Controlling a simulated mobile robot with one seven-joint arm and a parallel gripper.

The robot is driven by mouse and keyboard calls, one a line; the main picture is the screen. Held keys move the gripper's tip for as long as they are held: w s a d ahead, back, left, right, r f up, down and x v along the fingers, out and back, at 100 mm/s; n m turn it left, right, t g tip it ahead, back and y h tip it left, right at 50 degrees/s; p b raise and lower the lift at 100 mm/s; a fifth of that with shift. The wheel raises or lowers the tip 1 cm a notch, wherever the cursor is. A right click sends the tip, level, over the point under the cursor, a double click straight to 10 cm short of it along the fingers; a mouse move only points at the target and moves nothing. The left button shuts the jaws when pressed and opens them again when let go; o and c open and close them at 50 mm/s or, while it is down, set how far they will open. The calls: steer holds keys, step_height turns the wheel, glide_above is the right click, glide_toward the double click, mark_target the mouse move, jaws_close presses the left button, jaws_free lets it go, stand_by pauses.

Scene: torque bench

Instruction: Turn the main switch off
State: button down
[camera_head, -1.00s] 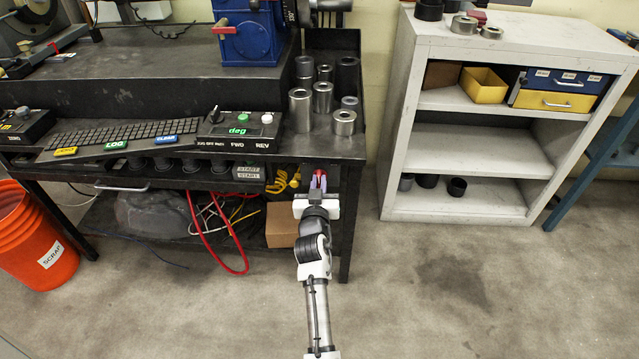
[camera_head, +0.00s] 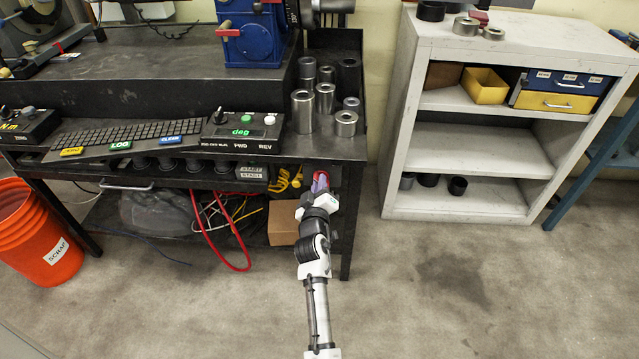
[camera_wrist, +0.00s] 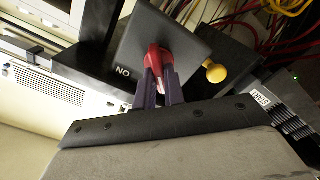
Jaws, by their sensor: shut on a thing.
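The main switch is a red handle (camera_wrist: 158,58) on a dark grey box (camera_wrist: 188,38), seen in the wrist view. Lettering reading "NO" shows on the box beside the handle. My gripper (camera_wrist: 160,82) has its two purple fingers closed around the red handle. In the head view my gripper (camera_head: 320,183) is under the right end of the bench, tilted, with a bit of red at its tips. The fingers and my wrist hide much of the switch there.
The black bench (camera_head: 270,147) carries a keyboard, a control panel and several metal cylinders above my arm. A yellow knob (camera_wrist: 215,72) and cables are close to the switch box. Below are a cardboard box (camera_head: 283,222) and a red hose (camera_head: 205,235). The floor to the right is clear.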

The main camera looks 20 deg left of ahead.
steer(key=shift+r, duration=0.15)
stand_by(0.3)
steer(key=c, duration=1.5)
jaws_free()
